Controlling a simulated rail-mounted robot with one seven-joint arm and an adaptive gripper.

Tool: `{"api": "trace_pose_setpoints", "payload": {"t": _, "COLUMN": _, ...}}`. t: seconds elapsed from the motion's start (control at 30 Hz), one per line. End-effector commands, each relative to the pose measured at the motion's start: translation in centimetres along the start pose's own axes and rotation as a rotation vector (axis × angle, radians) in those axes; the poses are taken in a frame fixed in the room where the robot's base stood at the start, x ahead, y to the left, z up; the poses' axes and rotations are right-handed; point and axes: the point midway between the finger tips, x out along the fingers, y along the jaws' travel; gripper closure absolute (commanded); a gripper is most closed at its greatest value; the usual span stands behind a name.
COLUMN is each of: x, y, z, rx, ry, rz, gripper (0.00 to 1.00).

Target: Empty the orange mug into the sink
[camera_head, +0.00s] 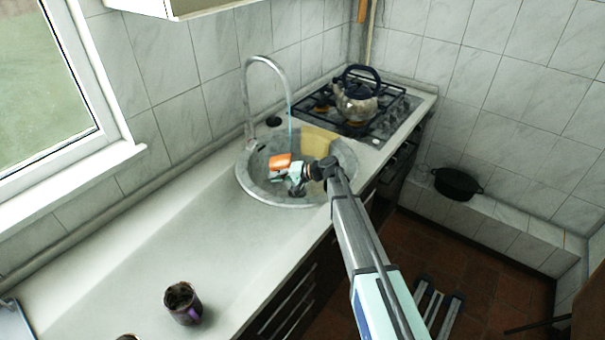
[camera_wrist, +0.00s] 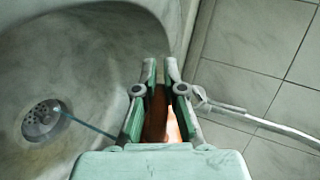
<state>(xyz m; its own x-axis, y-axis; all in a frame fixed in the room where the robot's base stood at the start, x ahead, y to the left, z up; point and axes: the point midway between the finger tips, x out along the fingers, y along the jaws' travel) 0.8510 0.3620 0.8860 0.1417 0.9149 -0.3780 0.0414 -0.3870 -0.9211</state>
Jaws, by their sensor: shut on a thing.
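In the head view the orange mug (camera_head: 280,160) is over the left part of the round sink (camera_head: 243,182). My gripper (camera_head: 283,173) is shut on it, reaching in from the right. In the wrist view my gripper's fingers (camera_wrist: 157,92) stand on both sides of the mug, and a brown-orange strip of the mug (camera_wrist: 156,122) shows between them. The mug looks tilted, but its opening and contents are hidden. The sink bowl (camera_wrist: 95,60) and its drain (camera_wrist: 42,119) show left of the fingers.
A tall curved tap (camera_head: 247,105) stands behind the sink, with a thin bluish stream below its spout. A yellowish block (camera_head: 318,141) is at the sink's far side. A kettle (camera_head: 356,107) sits on the hob. A dark purple mug (camera_head: 187,314) stands on the near counter; the counter between is clear.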

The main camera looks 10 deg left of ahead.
Motion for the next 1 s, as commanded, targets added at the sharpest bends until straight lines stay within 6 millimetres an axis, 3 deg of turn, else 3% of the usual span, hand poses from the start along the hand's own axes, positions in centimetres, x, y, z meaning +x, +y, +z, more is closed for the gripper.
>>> {"api": "trace_pose_setpoints", "payload": {"t": 0.67, "x": 1.4, "y": 2.4, "z": 0.0, "rx": 0.01, "ry": -0.034, "rz": 0.486, "gripper": 1.0}}
{"api": "trace_pose_setpoints", "payload": {"t": 1.0, "x": 3.6, "y": 3.4, "z": 0.1, "rx": 0.016, "ry": -0.05, "rz": 0.734, "gripper": 1.0}}
